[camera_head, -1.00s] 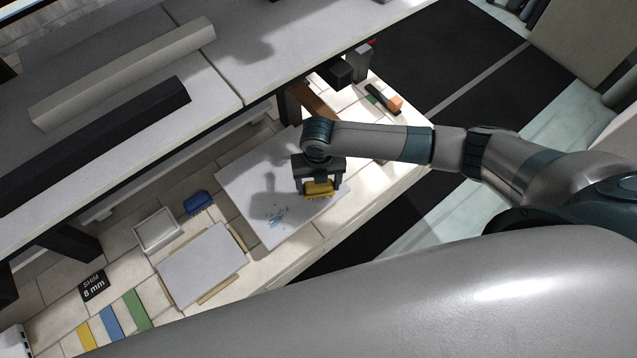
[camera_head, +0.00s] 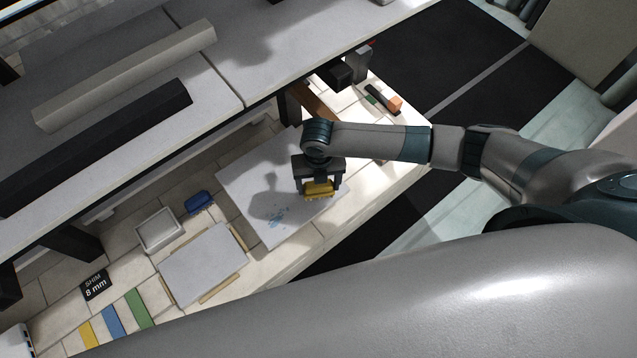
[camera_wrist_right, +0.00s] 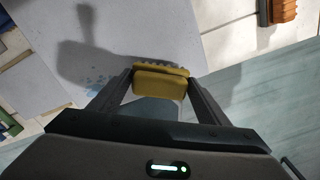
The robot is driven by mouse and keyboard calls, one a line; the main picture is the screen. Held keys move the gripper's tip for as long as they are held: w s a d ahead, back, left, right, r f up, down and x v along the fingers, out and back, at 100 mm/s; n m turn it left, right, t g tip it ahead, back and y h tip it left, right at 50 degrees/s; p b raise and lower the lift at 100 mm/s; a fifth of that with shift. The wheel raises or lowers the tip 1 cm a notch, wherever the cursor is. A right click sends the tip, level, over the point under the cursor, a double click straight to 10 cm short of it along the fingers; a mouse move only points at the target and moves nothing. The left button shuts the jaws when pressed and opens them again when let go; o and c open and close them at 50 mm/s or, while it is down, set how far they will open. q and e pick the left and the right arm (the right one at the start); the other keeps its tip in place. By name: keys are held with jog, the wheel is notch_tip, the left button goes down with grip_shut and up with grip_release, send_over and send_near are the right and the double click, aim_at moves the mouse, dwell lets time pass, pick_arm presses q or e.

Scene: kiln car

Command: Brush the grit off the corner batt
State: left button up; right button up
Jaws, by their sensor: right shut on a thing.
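My right gripper (camera_head: 319,186) is shut on a yellow brush (camera_head: 318,189), which also shows between the fingers in the right wrist view (camera_wrist_right: 160,82). It holds the brush at the right part of the corner batt (camera_head: 245,178), a pale grey slab. I cannot tell whether the bristles touch the batt. Blue grit (camera_head: 277,218) lies on the batt toward its near edge, left of the brush. Blue specks also show in the right wrist view (camera_wrist_right: 97,85). My left gripper is not in view.
A blue brush (camera_head: 199,202), a white tray (camera_head: 158,231) and a smaller grey slab (camera_head: 203,263) lie left of the batt. A shim label (camera_head: 95,285) and coloured strips lie farther left. A raised shelf (camera_head: 290,40) overhangs the back. An orange-ended tool (camera_head: 393,104) lies at the right.

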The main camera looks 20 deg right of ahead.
aim_at(307, 197)
jog(key=shift+a, duration=0.1)
jog(key=shift+s+a+p, duration=0.2)
jog(key=shift+s+a, duration=0.05)
jog(key=shift+a, duration=0.4)
jog(key=shift+s+a+p, duration=0.2)
jog(key=shift+s+a, duration=0.05)
jog(key=shift+a, duration=0.35)
jog(key=shift+s+a+p, duration=0.2)
jog(key=shift+s+a, duration=0.05)
jog(key=shift+a, duration=0.4)
jog(key=shift+f+b, duration=0.6)
jog(key=shift+f, duration=0.3)
dwell(0.7)
jog(key=shift+w+d, duration=0.25)
jog(key=shift+d, duration=0.35)
jog(key=shift+w+d, duration=0.2)
jog(key=shift+d, duration=0.45)
jog(key=shift+w+d, duration=0.25)
jog(key=shift+d, duration=0.5)
jog(key=shift+w+d, duration=0.1)
jog(key=shift+w+d, duration=0.25)
jog(key=shift+d, duration=0.4)
jog(key=shift+w+d, duration=0.2)
jog(key=shift+d, duration=0.4)
jog(key=shift+w+d, duration=0.25)
jog(key=shift+d, duration=0.4)
